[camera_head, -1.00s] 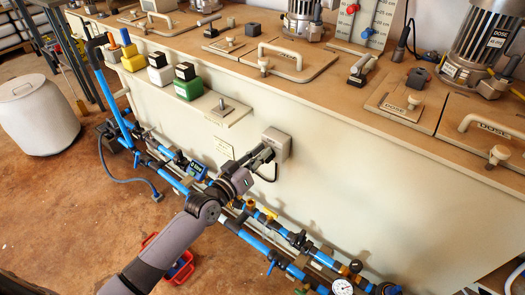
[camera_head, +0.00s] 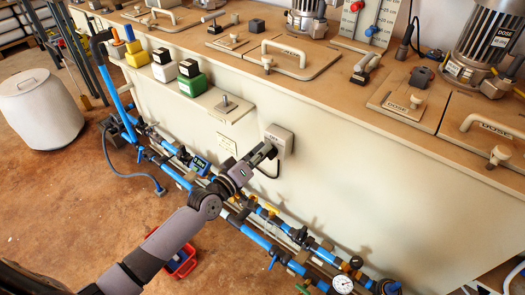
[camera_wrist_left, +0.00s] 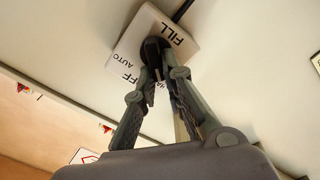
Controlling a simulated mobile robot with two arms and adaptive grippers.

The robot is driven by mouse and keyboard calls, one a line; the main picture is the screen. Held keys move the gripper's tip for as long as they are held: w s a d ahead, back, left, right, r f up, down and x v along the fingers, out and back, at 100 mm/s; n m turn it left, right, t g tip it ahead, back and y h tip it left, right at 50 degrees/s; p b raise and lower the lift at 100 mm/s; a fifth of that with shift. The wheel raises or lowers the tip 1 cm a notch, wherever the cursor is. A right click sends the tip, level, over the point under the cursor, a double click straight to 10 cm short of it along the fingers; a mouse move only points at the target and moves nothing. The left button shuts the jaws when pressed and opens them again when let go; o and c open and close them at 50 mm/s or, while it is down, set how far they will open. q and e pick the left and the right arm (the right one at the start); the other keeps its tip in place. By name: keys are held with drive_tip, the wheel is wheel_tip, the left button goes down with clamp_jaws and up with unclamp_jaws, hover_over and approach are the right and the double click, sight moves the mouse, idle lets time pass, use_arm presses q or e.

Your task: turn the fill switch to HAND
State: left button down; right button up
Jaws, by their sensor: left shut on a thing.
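The fill switch is a pale grey box (camera_head: 284,136) on the front wall of the long bench. In the left wrist view the box (camera_wrist_left: 181,25) carries the words FILL and AUTO, part of OFF, and the start of another word behind a finger. My left gripper (camera_head: 266,152) is at the front of the box. In the left wrist view its two fingers (camera_wrist_left: 159,72) close on the dark switch knob (camera_wrist_left: 151,48). The fingers hide part of the knob, and I cannot tell which label it points to. My right gripper is not in view.
Blue pipes (camera_head: 258,240) with valves run low along the wall, under my left arm. A small shelf (camera_head: 222,104) sticks out left of the switch. The bench top (camera_head: 340,93) holds lids, handles and motors. A white drum (camera_head: 40,115) stands at the left.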

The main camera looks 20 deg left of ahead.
use_arm(q)
drive_tip(key=shift+r, duration=0.1)
drive_tip(key=c, duration=1.7)
unclamp_jaws()
drive_tip(key=v, duration=1.2)
